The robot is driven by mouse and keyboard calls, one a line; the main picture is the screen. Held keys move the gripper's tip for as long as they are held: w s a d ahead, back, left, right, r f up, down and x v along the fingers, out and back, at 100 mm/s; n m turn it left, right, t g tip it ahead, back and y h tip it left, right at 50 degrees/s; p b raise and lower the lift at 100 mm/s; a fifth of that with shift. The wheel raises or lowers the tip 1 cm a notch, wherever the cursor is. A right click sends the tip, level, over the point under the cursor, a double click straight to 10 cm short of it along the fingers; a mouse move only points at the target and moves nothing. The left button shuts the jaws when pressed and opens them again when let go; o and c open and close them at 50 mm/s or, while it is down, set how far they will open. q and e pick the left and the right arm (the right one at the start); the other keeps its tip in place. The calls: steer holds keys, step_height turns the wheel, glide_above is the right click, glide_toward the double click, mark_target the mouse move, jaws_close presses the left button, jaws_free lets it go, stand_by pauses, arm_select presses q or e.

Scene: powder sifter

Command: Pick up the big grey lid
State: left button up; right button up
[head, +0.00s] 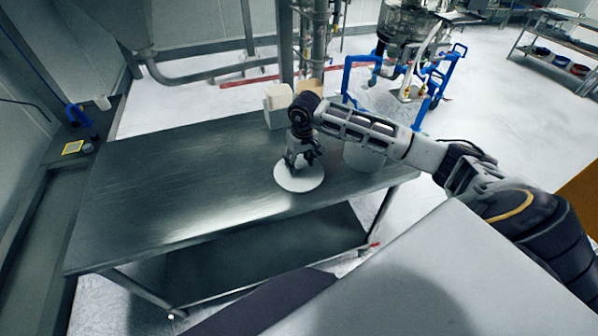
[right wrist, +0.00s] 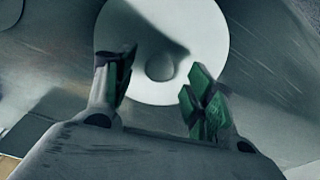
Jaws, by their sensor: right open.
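The big grey lid (head: 300,182) is a pale round disc lying flat on the steel table. It also shows in the right wrist view (right wrist: 190,28), with a round knob (right wrist: 160,66) at its middle. My right gripper (head: 302,162) is above the lid and points down at it. In the right wrist view its two fingers (right wrist: 162,75) are spread, one on each side of the knob, with nothing gripped. I cannot tell the exact height of the fingertips over the lid. My left gripper is not in view.
The steel table (head: 170,185) is bare on its left side. A pale round container (head: 362,157) stands right of the lid, partly behind my right arm. A whitish box (head: 277,104) stands at the table's back edge. A blue-framed cart (head: 436,85) is on the floor beyond.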

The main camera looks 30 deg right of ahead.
mark_target(299, 166)
steer(key=shift+w+f+p, duration=0.15)
steer(key=shift+f, duration=0.6)
steer(key=shift+w+f+p, duration=0.1)
steer(key=shift+f+p, duration=0.05)
steer(key=shift+f, duration=0.6)
steer(key=shift+c, duration=0.2)
steer(key=c, duration=1.1)
